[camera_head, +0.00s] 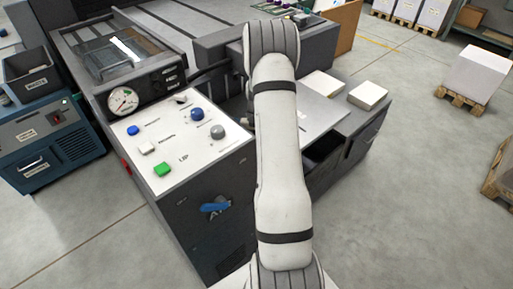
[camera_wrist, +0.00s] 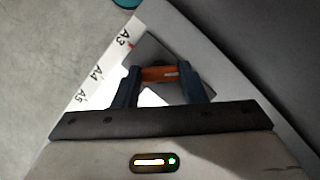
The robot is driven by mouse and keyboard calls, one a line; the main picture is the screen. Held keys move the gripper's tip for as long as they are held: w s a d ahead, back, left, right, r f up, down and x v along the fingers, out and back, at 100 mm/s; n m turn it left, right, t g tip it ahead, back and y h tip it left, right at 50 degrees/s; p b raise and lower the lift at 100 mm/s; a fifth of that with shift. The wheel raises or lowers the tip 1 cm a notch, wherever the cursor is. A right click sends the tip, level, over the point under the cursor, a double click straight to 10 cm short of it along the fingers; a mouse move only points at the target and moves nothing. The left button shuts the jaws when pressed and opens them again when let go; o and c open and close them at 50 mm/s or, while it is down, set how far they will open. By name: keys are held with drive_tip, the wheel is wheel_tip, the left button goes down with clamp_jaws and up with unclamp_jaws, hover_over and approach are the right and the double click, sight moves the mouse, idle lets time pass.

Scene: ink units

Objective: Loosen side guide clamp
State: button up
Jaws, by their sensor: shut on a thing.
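My gripper (camera_wrist: 160,70) shows in the wrist view with its two dark blue fingers on either side of an orange piece (camera_wrist: 158,75), which looks like the side guide clamp. The fingers are shut on it. A white scale strip (camera_wrist: 97,72) marked A3, A4 and A5 runs along the left of the fingers, with a small red mark near A3. What lies under the orange piece is partly hidden by the fingers. In the head view my arm covers the gripper and the clamp.
A control panel (camera_head: 150,133) with coloured buttons and a round gauge (camera_head: 123,101) stands left of my arm. A blue handle (camera_head: 215,207) is on the cabinet front. Paper stacks (camera_head: 368,95) lie right of the arm. Open floor (camera_head: 420,190) is at the right.

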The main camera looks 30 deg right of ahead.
idle(0.3)
drive_tip(key=o, duration=1)
drive_tip(key=shift+r, duration=0.1)
drive_tip(key=v, duration=0.7)
drive_tip(key=shift+w+d+r, duration=0.15)
drive_tip(key=shift+r, duration=0.15)
